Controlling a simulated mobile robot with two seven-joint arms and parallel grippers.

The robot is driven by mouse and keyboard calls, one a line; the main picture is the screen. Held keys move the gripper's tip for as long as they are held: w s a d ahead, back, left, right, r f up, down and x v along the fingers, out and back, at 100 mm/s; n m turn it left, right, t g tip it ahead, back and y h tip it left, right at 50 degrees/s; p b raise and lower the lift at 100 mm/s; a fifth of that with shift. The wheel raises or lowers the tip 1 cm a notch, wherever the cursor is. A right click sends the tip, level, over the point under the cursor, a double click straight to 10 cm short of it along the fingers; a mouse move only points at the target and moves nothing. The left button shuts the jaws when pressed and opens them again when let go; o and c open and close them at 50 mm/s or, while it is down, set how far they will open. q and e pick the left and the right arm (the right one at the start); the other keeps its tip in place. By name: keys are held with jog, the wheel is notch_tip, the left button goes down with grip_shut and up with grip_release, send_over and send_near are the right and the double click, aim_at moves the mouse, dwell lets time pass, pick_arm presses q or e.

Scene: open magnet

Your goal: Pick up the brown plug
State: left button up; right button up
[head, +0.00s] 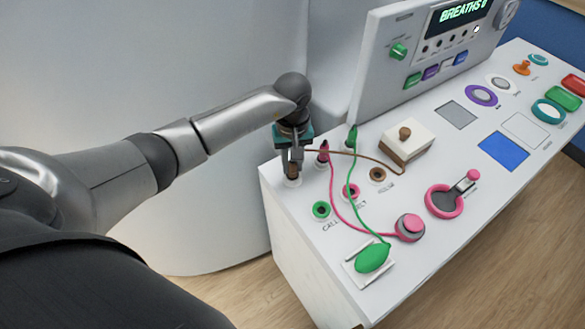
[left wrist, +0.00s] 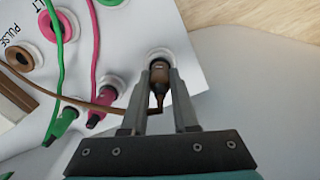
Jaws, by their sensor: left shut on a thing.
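The brown plug (left wrist: 160,80) stands in a white ring holder (left wrist: 160,54) at the panel's back left corner. My left gripper (head: 292,173) points down over it. In the left wrist view, the two fingers of my left gripper (left wrist: 158,92) are shut on the plug, one on each side. The plug's tip is hidden in the holder. A brown cable (head: 350,153) runs from the plug to a white and brown block (head: 407,141). My right gripper is not in view.
A pink plug (head: 323,152) and a green plug (head: 351,137) stand just right of my left gripper, with loose cords across the panel. Green (head: 321,210), pink (head: 351,191) and brown (head: 377,175) ring sockets lie nearer the front. An upright display box (head: 390,75) stands behind.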

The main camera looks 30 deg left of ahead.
pick_arm(q)
grip_shut()
